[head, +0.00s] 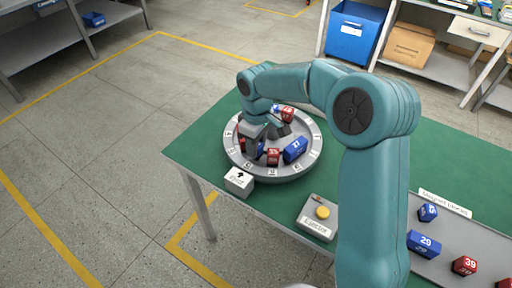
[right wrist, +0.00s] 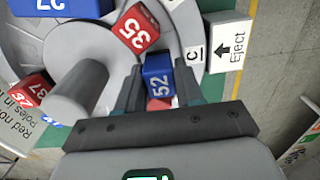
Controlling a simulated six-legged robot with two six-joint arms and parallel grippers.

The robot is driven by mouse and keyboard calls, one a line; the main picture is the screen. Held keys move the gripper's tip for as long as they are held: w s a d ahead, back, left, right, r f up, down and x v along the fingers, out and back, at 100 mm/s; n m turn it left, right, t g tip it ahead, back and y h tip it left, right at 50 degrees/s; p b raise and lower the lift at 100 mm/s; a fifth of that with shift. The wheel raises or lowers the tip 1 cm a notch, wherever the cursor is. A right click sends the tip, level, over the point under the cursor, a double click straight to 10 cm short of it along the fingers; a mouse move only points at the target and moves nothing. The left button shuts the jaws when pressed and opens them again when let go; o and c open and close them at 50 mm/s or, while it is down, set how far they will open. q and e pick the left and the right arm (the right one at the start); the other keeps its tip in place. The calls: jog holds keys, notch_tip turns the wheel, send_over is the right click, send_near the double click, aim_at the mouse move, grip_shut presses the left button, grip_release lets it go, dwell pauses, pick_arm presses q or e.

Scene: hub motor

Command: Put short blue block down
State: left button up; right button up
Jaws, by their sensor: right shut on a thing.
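A short blue block marked 52 (right wrist: 158,78) sits between the fingers of my right gripper (right wrist: 150,90) in the right wrist view. In the head view my right gripper (head: 256,143) reaches down over the left part of the round grey hub (head: 271,179), whose rim carries white lettered labels. The block is mostly hidden by the gripper there. It is close to the C label (right wrist: 194,53) at the rim. I cannot tell whether its underside touches the hub. My left gripper is not in view.
On the hub are a red block marked 35 (right wrist: 136,31), a long blue block marked 27 (head: 295,149) and a red block (head: 287,114). An Eject sign (head: 239,181) and a yellow-button box (head: 318,218) stand nearby. A grey board (head: 430,260) with blocks lies right.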

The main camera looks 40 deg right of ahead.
jog(key=shift+s+f, duration=0.1)
jog(key=shift+f, duration=0.5)
jog(key=shift+f, duration=0.1)
jog(key=o, duration=1.1)
jog(key=shift+o, duration=0.2)
notch_tip(320, 180, up, 12)
jog(key=p, duration=0.1)
